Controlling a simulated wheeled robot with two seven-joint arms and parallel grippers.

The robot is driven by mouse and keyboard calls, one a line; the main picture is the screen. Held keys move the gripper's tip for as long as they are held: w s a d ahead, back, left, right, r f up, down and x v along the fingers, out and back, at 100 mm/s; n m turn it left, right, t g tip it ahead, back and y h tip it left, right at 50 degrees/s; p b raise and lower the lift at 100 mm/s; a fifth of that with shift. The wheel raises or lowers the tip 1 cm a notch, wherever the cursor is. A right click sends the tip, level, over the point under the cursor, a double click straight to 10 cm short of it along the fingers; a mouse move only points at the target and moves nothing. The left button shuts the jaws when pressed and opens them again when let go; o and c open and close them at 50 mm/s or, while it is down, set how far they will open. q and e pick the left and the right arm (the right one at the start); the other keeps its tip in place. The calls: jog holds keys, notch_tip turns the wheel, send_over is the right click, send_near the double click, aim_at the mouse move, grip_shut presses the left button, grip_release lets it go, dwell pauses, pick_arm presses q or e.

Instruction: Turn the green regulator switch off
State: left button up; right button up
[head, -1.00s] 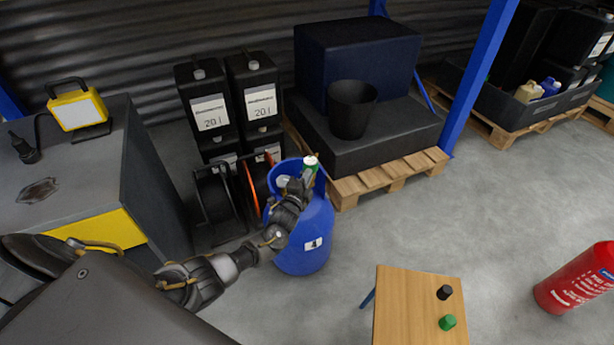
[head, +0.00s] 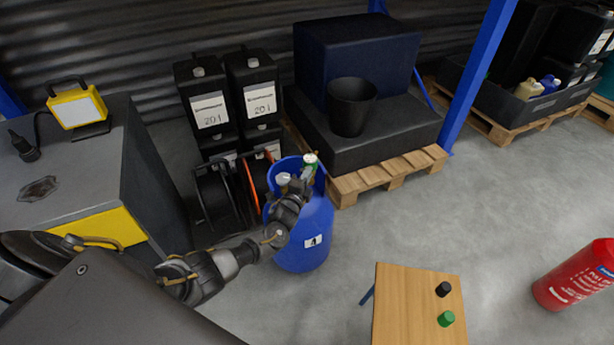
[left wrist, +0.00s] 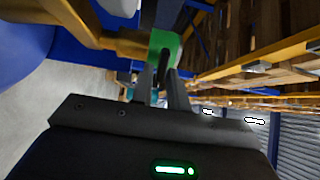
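The green regulator (head: 310,165) with a pale top sits at the top of the blue gas cylinder (head: 312,225), inside its collar. My left gripper (head: 305,177) reaches over the collar from the left, its tips right at the regulator. In the left wrist view the green regulator (left wrist: 165,42) lies straight ahead of the two dark fingers of my left gripper (left wrist: 162,72). A narrow gap shows between the fingers, with a dark part at their tips. Whether they grip the switch I cannot tell. The switch's position is not readable. My right gripper is not in view.
A pallet (head: 392,176) with a black bin (head: 350,105) stands behind the cylinder. Cable reels (head: 218,197) and black canisters (head: 208,100) are behind left. A wooden stool (head: 410,305) with black and green caps stands front right, near a red extinguisher (head: 578,277). Floor between is clear.

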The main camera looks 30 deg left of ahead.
pick_arm(q)
jog(key=shift+o, duration=1.3)
jog(key=shift+s, duration=0.15)
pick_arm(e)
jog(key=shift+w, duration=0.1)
